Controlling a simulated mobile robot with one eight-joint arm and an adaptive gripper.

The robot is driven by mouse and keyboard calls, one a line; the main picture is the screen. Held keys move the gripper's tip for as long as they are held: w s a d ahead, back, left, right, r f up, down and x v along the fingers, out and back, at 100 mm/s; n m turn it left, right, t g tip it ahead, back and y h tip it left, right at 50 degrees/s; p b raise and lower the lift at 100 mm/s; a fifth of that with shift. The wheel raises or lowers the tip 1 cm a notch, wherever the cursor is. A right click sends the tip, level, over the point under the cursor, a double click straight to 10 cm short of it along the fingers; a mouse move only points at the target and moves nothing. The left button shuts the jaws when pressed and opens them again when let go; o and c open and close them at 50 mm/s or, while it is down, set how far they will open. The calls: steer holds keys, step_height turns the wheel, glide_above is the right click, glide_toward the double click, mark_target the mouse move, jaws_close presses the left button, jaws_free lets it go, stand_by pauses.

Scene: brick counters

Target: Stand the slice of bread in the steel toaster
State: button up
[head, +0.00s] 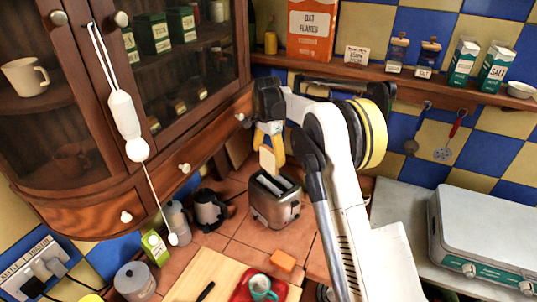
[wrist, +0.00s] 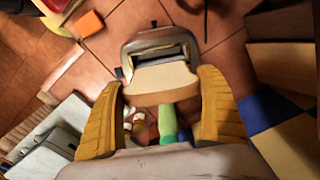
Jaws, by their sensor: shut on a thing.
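The slice of bread (head: 267,161) is pale and hangs upright below my gripper (head: 270,138). In the wrist view the slice (wrist: 160,84) spans the gap between the two yellow fingers of my gripper (wrist: 160,80), which are shut on its sides. The steel toaster (head: 272,205) stands on the tiled counter with dark slots on top. The slice is above its back left part; I cannot tell whether its lower edge is inside a slot. In the wrist view the toaster (wrist: 158,42) shows just beyond the slice, with one dark slot visible.
An orange block (head: 283,261) and a red tray (head: 243,290) with a teal mug (head: 261,287) lie in front of the toaster. A green-and-white stove (head: 485,235) is at right.

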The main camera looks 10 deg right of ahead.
mark_target(269, 171)
steer(key=shift+s+f+b, duration=0.3)
steer(key=shift+f+b, duration=0.05)
steer(key=shift+f, duration=0.4)
step_height(269, 171, down, 2)
steer(key=shift+w+f+b, duration=0.15)
steer(key=shift+f+b, duration=0.05)
steer(key=shift+b, duration=0.3)
steer(key=shift+f+b, duration=1.95)
steer(key=shift+f, duration=2)
steer(key=o, duration=0.9)
steer(key=shift+c, duration=0.2)
step_height(269, 171, up, 12)
steer(key=shift+a+r, duration=0.1)
